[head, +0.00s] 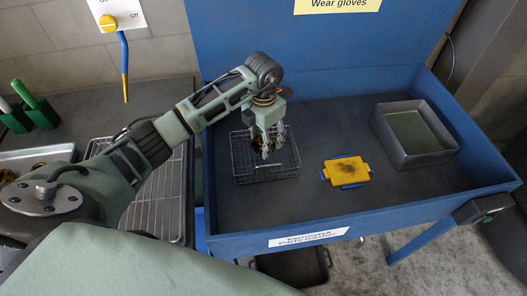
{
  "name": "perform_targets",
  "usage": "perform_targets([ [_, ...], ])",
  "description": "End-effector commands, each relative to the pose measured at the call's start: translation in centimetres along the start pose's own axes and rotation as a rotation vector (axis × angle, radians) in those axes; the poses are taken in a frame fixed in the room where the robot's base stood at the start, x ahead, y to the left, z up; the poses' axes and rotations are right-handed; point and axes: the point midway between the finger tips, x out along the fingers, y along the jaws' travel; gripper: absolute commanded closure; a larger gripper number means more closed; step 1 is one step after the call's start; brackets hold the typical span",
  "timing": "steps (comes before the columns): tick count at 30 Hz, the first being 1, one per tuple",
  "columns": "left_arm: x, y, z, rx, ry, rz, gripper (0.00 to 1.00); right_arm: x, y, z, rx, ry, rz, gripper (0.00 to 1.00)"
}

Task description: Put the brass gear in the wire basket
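The wire basket (240,174) stands in the blue-walled washer tray, left of its middle. My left gripper (271,152) points down into the basket, its fingers somewhat apart. A brass-coloured round part, likely the brass gear (257,143), shows partly behind the fingers. The fingers cover some of it, and I cannot tell whether they grip it or are clear of it. A small silvery rod-like piece (263,164) lies at the basket's near side. My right gripper is out of view.
A yellow and blue block (346,171) lies right of the basket, and a grey open bin (411,152) stands farther right. The blue tray wall (370,209) borders the front. A wire rack (158,196) and green-handled tools (28,97) are at left.

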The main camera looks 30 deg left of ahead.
Motion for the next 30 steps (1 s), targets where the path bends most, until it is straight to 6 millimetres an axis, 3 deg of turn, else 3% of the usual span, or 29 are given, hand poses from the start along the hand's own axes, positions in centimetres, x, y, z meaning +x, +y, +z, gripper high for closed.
perform_targets([
  [15, 5.6, -0.1, 0.0, 0.002, -0.001, -0.001, 0.93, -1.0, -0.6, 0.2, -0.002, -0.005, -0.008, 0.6],
  [27, 6.4, 0.1, 0.1, 0.004, -0.004, 0.001, 0.93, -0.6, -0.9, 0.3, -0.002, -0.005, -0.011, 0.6],
  [28, 6.4, 0.0, 0.0, 0.004, -0.002, 0.001, 0.45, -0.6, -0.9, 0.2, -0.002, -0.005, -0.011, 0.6],
  [30, 6.3, 0.0, 0.0, 0.004, -0.002, 0.001, 0.39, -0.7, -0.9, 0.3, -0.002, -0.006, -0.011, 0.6],
])
